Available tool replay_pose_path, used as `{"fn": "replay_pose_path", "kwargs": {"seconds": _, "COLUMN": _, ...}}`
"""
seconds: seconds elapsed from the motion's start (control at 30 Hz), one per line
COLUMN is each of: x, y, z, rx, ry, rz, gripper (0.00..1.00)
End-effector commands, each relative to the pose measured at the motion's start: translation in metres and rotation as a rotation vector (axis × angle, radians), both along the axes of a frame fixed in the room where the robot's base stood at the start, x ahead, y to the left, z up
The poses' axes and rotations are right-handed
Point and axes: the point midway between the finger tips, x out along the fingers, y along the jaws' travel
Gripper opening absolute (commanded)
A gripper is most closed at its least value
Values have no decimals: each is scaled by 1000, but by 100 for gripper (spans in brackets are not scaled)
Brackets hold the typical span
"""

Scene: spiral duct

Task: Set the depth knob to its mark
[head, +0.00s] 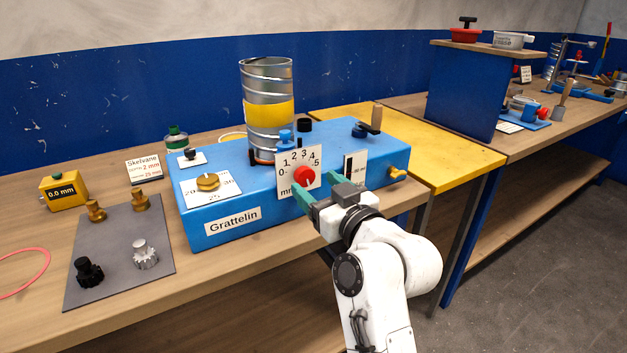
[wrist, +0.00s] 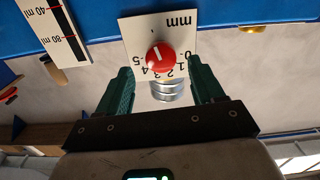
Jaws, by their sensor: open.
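The red depth knob (head: 304,176) sits on a white dial plate (head: 287,158) marked 0 to 5 mm, on the front of the blue machine (head: 238,185) labelled Grattelin. In the wrist view the knob (wrist: 161,57) appears upside down with a short white line on its face; which number it indicates I cannot tell. My gripper (wrist: 159,73) is open, its green fingers apart on either side of the knob and not visibly touching it. A small card (head: 144,168) left of the machine reads Skelvane, depth 2 mm, with a 25 mm line.
A metal spiral duct (head: 268,84) with a yellow band stands on the machine. A brass knob (head: 208,182) with a 25 scale is left on its top. A black-and-white ml scale (wrist: 57,28) is beside the dial.

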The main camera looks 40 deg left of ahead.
Motion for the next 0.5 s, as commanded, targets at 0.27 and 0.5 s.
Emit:
{"fn": "replay_pose_path", "kwargs": {"seconds": 0.27, "x": 10, "y": 25, "z": 0, "rx": 0, "ry": 0, "rz": 0, "gripper": 67}}
{"fn": "replay_pose_path", "kwargs": {"seconds": 0.5, "x": 11, "y": 27, "z": 0, "rx": 0, "ry": 1, "rz": 0, "gripper": 67}}
